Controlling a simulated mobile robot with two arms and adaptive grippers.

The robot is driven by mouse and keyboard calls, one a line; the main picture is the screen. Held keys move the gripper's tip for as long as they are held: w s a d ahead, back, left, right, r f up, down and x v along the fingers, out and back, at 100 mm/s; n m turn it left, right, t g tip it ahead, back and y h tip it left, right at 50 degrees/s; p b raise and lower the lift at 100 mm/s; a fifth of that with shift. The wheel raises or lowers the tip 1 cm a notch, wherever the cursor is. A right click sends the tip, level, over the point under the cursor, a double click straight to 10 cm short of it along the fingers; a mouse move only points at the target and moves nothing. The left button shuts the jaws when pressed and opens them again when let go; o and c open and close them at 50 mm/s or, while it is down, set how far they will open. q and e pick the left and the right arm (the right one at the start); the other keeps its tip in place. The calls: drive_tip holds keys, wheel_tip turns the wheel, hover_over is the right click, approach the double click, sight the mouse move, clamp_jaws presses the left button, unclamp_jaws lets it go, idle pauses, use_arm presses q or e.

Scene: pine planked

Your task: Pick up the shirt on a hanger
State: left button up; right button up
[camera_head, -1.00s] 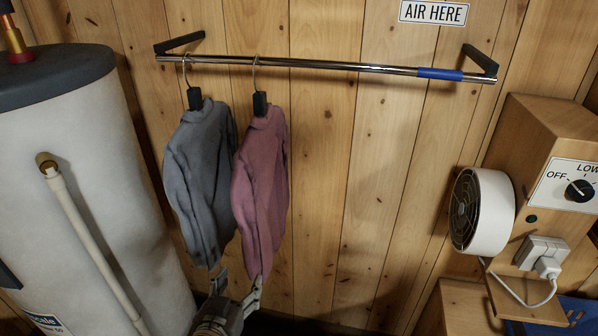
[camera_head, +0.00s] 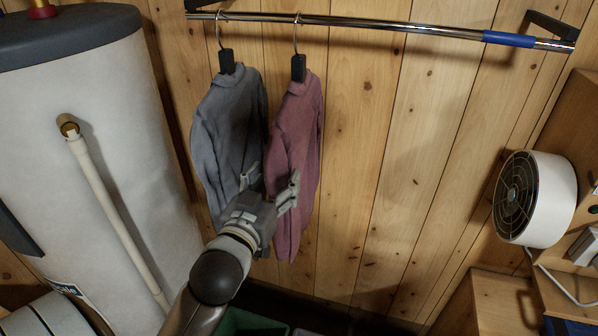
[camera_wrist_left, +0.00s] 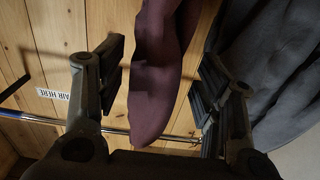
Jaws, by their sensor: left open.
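A grey shirt (camera_head: 228,125) and a mauve shirt (camera_head: 300,150) hang side by side on hangers with black tops from a chrome rail (camera_head: 380,26). My left gripper (camera_head: 270,183) is open in front of the lower part of the shirts. In the left wrist view the mauve shirt (camera_wrist_left: 155,70) hangs between the spread fingers of my left gripper (camera_wrist_left: 160,90), with gaps on both sides. The grey shirt (camera_wrist_left: 275,80) is beyond the right finger in that view. My right gripper is not in view.
A white water heater (camera_head: 120,150) with a pale pipe stands close on the left. A white fan (camera_head: 535,198) is on the right by wooden boxes. A green bin (camera_head: 250,322) is low in front. Plank wall right of the shirts is clear.

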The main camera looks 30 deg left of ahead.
sight(298, 149)
use_arm(q)
drive_tip(key=shift+w+r, duration=0.1)
drive_tip(key=shift+w, duration=0.15)
drive_tip(key=p+x, duration=0.2)
drive_tip(key=x, duration=0.2)
drive_tip(key=shift+w+d+r, duration=0.1)
drive_tip(key=shift+d, duration=0.1)
drive_tip(key=shift+w+a, duration=0.1)
drive_tip(key=shift+w, duration=0.35)
drive_tip(key=shift+s, duration=0.1)
drive_tip(key=shift+c, duration=0.6)
clamp_jaws()
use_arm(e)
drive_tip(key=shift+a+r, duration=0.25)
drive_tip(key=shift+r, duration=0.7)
